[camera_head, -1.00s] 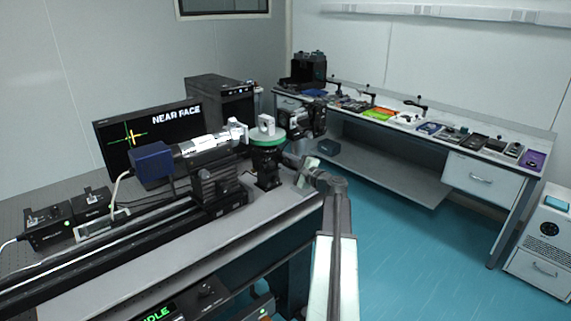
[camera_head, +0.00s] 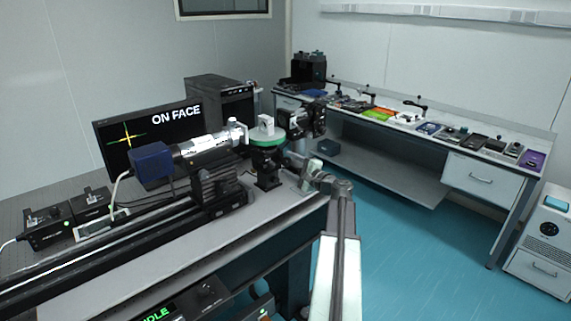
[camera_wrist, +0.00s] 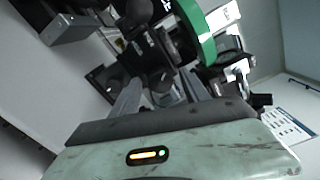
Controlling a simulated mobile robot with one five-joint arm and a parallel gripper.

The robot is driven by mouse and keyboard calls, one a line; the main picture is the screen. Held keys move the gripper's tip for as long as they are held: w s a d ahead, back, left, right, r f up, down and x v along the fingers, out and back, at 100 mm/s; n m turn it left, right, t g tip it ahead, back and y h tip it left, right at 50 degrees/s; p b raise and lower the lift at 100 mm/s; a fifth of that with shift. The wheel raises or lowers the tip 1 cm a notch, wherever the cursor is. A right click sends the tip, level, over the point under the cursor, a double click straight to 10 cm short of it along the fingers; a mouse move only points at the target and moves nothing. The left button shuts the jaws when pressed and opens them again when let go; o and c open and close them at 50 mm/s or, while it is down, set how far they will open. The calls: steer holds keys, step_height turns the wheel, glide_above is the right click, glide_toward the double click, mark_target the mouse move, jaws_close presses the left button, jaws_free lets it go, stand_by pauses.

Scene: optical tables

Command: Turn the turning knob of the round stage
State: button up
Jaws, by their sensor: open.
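The round stage (camera_head: 267,141) has a green rim and stands on a dark post on the optical table, with a small white block on top. In the wrist view its green rim (camera_wrist: 188,25) is at the top. A grey, round, knob-like part (camera_wrist: 162,84) shows between the fingers of my gripper (camera_wrist: 160,88), on the stage's dark base. My gripper is open, with one finger on each side of this part; I cannot tell whether either touches it. In the head view my gripper (camera_head: 291,160) is small and partly hidden by my arm, near the stage's lower right.
A monitor (camera_head: 150,135) behind the stage reads ON FACE above coloured crossing lines. A silver-and-blue camera tube (camera_head: 195,150) on a rail points at the stage. A dark device (camera_head: 304,121) stands right of it. A side bench (camera_head: 440,150) holds several tools. Blue floor is clear.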

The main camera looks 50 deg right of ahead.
steer(key=s, duration=0.5)
steer(key=shift+s+a, duration=0.25)
steer(key=shift+s, duration=0.15)
